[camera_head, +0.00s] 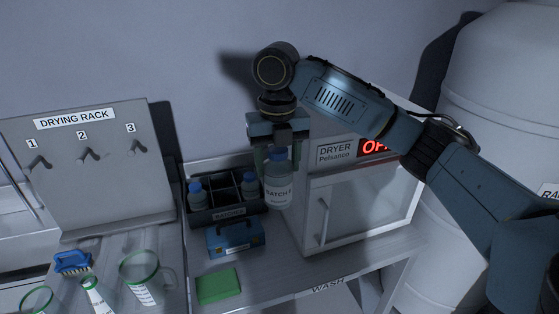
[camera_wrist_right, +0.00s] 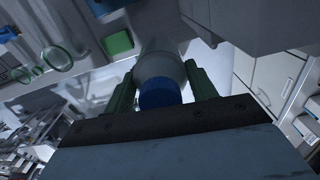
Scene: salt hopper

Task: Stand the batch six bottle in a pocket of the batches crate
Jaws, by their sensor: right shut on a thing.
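My right gripper (camera_head: 279,156) points down and is shut on a white bottle with a blue cap and a "BATCH" label (camera_head: 278,190), its number too blurred to read. The bottle hangs upright just right of the batches crate and in front of the dryer's left edge. In the right wrist view the bottle (camera_wrist_right: 158,68) sits between the green fingers. The dark batches crate (camera_head: 229,212) stands against the wall. My left gripper is not in view.
A blue box (camera_head: 235,240) stands before the crate, with a green pad (camera_head: 218,285) nearer. The dryer (camera_head: 365,205) is close on the right. The drying rack (camera_head: 88,170), a blue brush (camera_head: 72,262) and green-rimmed vessels (camera_head: 140,266) are left.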

